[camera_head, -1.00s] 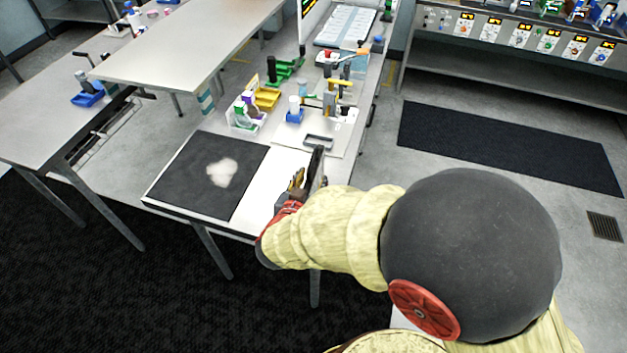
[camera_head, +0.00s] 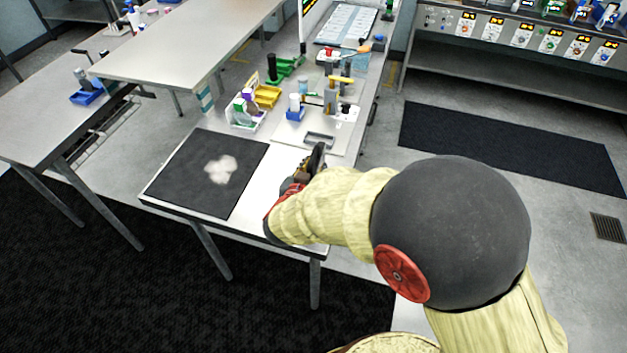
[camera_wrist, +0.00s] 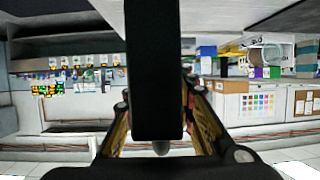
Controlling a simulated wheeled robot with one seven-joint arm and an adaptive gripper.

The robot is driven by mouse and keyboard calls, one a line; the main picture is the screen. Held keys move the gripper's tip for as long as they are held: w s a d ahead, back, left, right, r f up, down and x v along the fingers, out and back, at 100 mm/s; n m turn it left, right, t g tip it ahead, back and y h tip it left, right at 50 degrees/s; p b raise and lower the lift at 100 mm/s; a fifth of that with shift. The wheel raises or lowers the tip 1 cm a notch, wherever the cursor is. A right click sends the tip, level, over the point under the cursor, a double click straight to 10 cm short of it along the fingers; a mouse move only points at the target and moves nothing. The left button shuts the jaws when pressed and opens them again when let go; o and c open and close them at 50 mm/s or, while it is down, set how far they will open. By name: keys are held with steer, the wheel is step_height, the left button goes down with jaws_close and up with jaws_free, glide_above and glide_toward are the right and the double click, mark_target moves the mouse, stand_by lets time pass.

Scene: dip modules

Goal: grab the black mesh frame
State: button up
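My gripper (camera_head: 304,173) is above the right end of the near table. A dark, flat, upright piece (camera_head: 317,160) stands at its fingertips and looks like the black mesh frame seen nearly edge-on. In the wrist view the frame (camera_wrist: 155,70) is a wide black bar running from the top edge down between my two yellow-sided fingers. The fingers close in on both its sides, so my gripper appears shut on it. The bar hides the fingertips, and no mesh can be made out.
A black mat (camera_head: 190,180) with a pale patch lies left of my gripper. Beyond is a light plate (camera_head: 295,139) with a small grey rectangular frame (camera_head: 319,139). A blue holder (camera_head: 295,113), yellow bin (camera_head: 267,96) and several tools stand behind. Bare white tabletop (camera_head: 262,200) lies between mat and gripper.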

jaws_close()
steer(key=shift+r, duration=0.1)
stand_by(0.4)
